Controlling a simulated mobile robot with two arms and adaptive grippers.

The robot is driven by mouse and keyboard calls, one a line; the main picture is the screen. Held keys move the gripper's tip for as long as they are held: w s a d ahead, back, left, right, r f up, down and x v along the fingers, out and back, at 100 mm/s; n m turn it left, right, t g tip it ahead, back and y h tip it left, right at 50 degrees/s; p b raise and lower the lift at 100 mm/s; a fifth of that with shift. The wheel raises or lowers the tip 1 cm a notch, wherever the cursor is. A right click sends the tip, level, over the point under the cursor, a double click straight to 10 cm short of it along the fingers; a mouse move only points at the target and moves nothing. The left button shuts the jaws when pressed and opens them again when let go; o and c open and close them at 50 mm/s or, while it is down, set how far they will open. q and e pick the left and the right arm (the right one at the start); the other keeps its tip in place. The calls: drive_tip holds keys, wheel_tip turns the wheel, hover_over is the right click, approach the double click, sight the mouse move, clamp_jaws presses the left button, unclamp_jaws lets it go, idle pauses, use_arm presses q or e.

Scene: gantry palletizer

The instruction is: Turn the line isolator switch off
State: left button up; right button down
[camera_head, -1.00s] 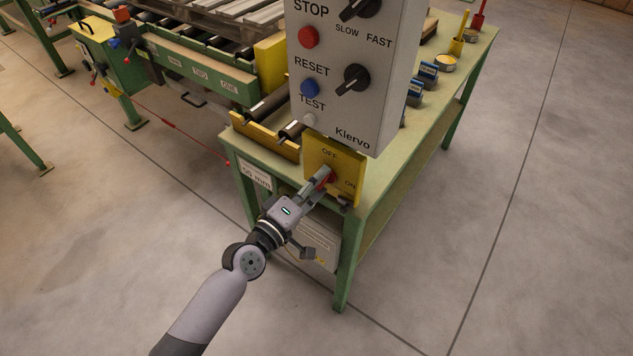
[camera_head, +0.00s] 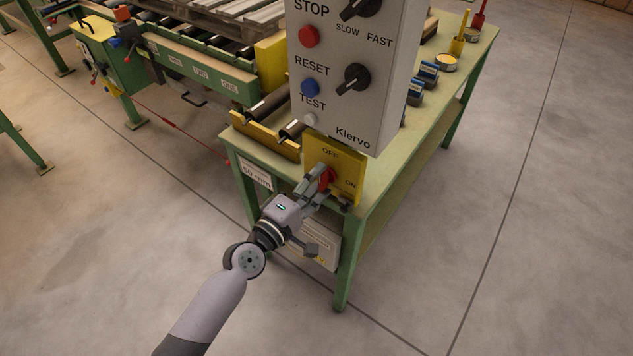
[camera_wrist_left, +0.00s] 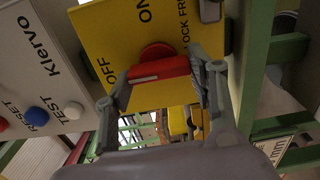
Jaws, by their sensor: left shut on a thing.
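The line isolator is a yellow plate (camera_head: 347,160) marked OFF at the top and ON at the right, below the grey control box. Its red handle (camera_head: 326,179) sits at the plate's lower left, partly hidden by my fingers. My left gripper (camera_head: 328,187) is shut on the red handle. In the left wrist view, the red handle (camera_wrist_left: 161,70) lies between the two fingers (camera_wrist_left: 160,82), with one end towards the OFF mark. The ON mark is above it in that view, and the hub shows behind the handle. My right gripper is not in view.
The grey control box (camera_head: 341,125) with knobs and buttons hangs just above the plate. The green table (camera_head: 400,185) carries rollers and small blue-labelled containers (camera_head: 428,72). A green table leg (camera_head: 346,265) stands beside my gripper. The floor at right is clear.

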use_arm(q)
drive_tip(key=o, duration=1.1)
drive_tip(key=shift+o, duration=0.2)
drive_tip(key=v, duration=1.2)
